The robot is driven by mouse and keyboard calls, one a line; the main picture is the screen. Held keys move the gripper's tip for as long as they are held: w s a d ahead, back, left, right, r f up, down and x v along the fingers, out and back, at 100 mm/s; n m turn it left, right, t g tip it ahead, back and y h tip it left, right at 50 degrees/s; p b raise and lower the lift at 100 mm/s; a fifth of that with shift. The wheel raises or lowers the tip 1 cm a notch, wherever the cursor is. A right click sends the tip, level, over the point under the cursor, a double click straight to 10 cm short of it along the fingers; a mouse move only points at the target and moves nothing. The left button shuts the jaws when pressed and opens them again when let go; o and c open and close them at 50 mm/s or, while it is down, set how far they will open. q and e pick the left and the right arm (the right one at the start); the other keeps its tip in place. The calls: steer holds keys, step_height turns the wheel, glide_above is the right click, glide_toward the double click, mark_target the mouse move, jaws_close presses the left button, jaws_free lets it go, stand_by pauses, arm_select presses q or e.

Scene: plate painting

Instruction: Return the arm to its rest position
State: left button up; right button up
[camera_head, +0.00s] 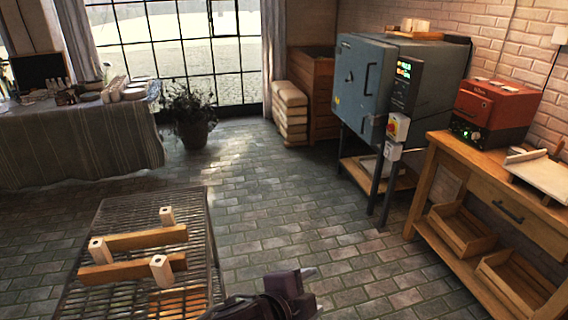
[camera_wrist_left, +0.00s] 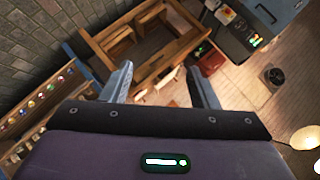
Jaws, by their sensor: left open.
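My left gripper (camera_head: 300,287) shows at the bottom centre of the head view, dark and low over the brick floor, to the right of the wire rack. In the left wrist view its two fingers (camera_wrist_left: 162,84) stand wide apart with nothing between them. The left arm is mostly cut off by the lower edge of the head view. My right gripper is in neither view.
A wire rack (camera_head: 205,270) with wooden bars and posts stands at lower left. A wooden workbench (camera_head: 430,180) with a red oven (camera_head: 497,105) is at right. A blue-grey kiln (camera_head: 365,85) stands behind. The middle floor (camera_head: 270,200) is clear.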

arm_select(q)
steer(key=s+a+f+n+g+y, duration=0.2)
steer(key=s+a+f+n, duration=0.3)
steer(key=a, duration=0.3)
steer(key=s+a+f+n+g+y, duration=0.2)
steer(key=s+a+f+n+y, duration=0.15)
steer(key=a+n, duration=0.35)
steer(key=s+a+f+n+g+y, duration=0.2)
steer(key=s+a+f+n, duration=0.25)
steer(key=a, duration=0.45)
step_height(320, 180, down, 28)
steer(key=s+a+f+g, duration=0.1)
steer(key=s+a+f, duration=0.1)
steer(key=s+f, duration=0.8)
steer(key=s+a+f+g+b, duration=0.1)
steer(key=s+f, duration=0.9)
steer(key=shift+s+a, duration=0.25)
steer(key=shift+a, duration=0.1)
steer(key=shift+s+f, duration=0.1)
steer(key=shift+s, duration=0.05)
steer(key=shift+c, duration=0.4)
